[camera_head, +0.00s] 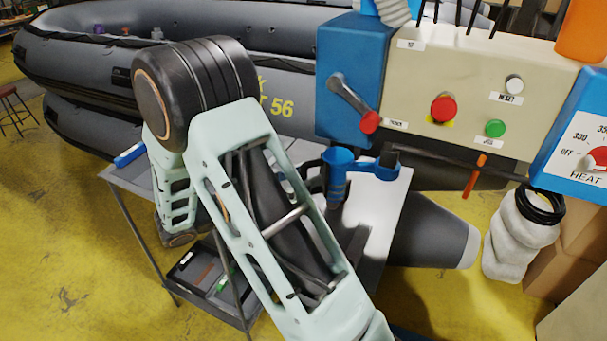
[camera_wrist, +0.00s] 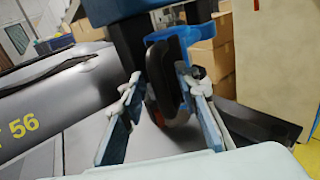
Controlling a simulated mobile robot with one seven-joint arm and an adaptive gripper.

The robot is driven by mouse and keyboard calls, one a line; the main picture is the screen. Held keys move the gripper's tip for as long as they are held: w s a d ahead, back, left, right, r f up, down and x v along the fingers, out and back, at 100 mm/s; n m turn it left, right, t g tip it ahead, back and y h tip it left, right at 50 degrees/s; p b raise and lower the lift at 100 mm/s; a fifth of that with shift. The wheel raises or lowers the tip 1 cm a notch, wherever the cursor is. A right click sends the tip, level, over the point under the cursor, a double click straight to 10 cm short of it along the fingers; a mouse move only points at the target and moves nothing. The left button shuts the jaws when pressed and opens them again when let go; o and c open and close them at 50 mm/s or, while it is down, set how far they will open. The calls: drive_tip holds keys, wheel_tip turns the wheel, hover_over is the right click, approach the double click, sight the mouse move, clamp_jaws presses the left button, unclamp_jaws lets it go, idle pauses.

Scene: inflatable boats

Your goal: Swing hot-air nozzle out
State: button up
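The welding machine has a cream control panel (camera_head: 460,85) and a blue housing (camera_head: 350,70). A thin dark bar (camera_head: 440,160) runs below the panel, with an orange handle (camera_head: 475,176) hanging from it. I cannot tell for certain which part is the hot-air nozzle. A blue bracket (camera_head: 345,172) sits under the housing. In the wrist view, a blue fork (camera_wrist: 196,36) stands by a dark roller (camera_wrist: 163,75). My gripper (camera_wrist: 158,82) has its fingers spread, the roller showing between them; contact is unclear. In the head view my arm hides the gripper.
A crank lever with a red knob (camera_head: 370,122) is on the housing. A blue heat box (camera_head: 580,140) is at the right. A grey metal table (camera_head: 375,225) stands below the bracket. Grey inflatable boats (camera_head: 90,65) fill the back left. A white roll (camera_head: 515,240) stands at right.

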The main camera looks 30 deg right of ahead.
drive_tip(key=shift+d, duration=0.2)
clamp_jaws()
idle(0.6)
